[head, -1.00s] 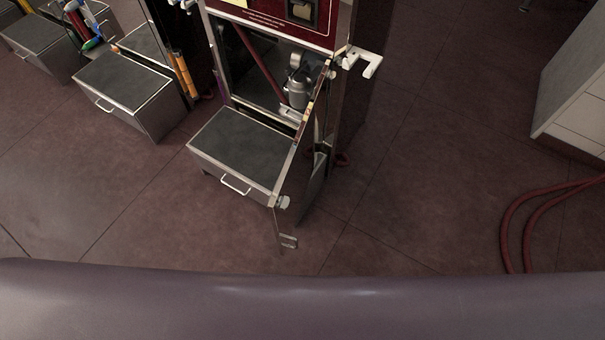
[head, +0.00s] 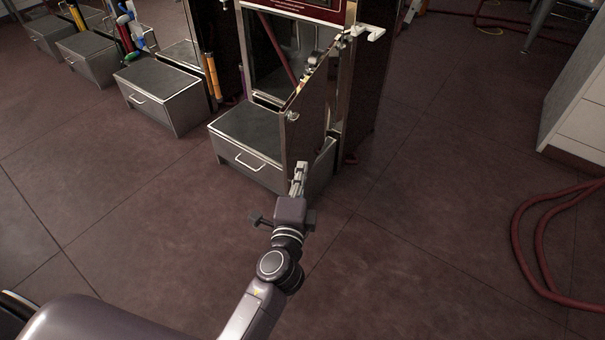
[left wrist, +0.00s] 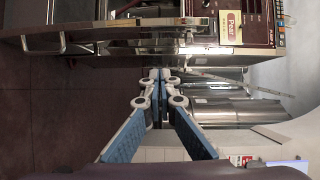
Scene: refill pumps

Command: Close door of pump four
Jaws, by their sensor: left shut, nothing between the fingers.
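The pump with its door open stands at top centre in the head view. The open door (head: 309,118) is a metal panel standing out toward me from the right side of the cabinet opening (head: 275,60). A small latch (head: 291,116) shows near its outer edge. My left gripper (head: 300,168) is shut and empty at the lower outer end of the door, overlapping it in the picture; I cannot tell if they touch. In the left wrist view the closed blue fingers (left wrist: 158,78) point toward the pump front (left wrist: 232,25), which is seen sideways. My right gripper is not in view.
A grey step box with a white handle (head: 250,162) stands in front of the pump. More step boxes (head: 165,92) and pumps line up to the left. A white bracket (head: 367,32) sticks out at the pump's right. A red hose (head: 530,235) lies on the right floor.

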